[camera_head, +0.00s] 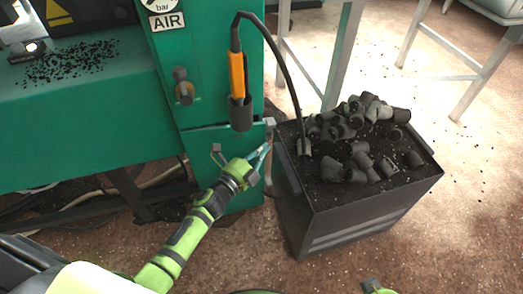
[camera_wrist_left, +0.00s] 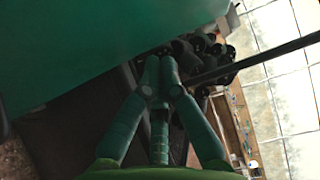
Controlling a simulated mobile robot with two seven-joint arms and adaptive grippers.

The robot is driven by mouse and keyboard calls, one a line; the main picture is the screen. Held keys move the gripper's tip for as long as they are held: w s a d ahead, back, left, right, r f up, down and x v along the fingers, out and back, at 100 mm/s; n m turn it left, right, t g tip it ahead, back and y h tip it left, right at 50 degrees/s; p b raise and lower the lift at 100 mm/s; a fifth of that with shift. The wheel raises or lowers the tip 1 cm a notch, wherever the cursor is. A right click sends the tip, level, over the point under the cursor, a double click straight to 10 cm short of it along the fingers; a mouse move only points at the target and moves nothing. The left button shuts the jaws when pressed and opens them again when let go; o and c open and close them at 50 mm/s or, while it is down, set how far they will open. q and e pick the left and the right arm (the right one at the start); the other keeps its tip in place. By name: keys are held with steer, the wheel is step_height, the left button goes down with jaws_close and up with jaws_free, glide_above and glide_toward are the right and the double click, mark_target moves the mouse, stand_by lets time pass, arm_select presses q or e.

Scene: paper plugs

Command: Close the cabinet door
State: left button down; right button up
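The green cabinet (camera_head: 215,80) stands at the centre left. Its lower green door (camera_head: 234,203) shows below a dark gap; it looks slightly out of line with the body, but how far open it is I cannot tell. My left gripper (camera_head: 267,148) is at the door's right edge, in front of it; contact is unclear. In the left wrist view its teal fingertips (camera_wrist_left: 160,64) are together with nothing visible between them. A large green surface (camera_wrist_left: 90,40) fills the upper left there. A small green and grey part at the bottom edge of the head view seems to be my right gripper (camera_head: 375,286).
A dark bin (camera_head: 365,222) heaped with black plugs (camera_head: 362,120) stands close right of the door. A black cable (camera_head: 290,80) hangs from the orange-handled tool (camera_head: 237,75) towards it. Pale metal legs (camera_head: 345,50) stand behind. Floor is clear at lower right.

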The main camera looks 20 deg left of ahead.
mark_target(259, 142)
arm_select(q)
steer(key=shift+w, duration=0.1)
steer(key=shift+w+a+n+y+b, duration=0.15)
steer(key=shift+w+a+y+b, duration=0.1)
steer(key=shift+w, duration=0.35)
steer(key=shift+w+a+n+y+b, duration=0.2)
steer(key=shift+w+a, duration=0.05)
steer(key=shift+w, duration=0.35)
steer(key=shift+w+a+n+y+b, duration=0.15)
steer(key=shift+w+a+y+b, duration=0.1)
steer(key=shift+w, duration=0.35)
arm_select(e)
steer(key=v, duration=0.3)
steer(key=shift+r, duration=0.35)
steer(key=shift+d, duration=0.1)
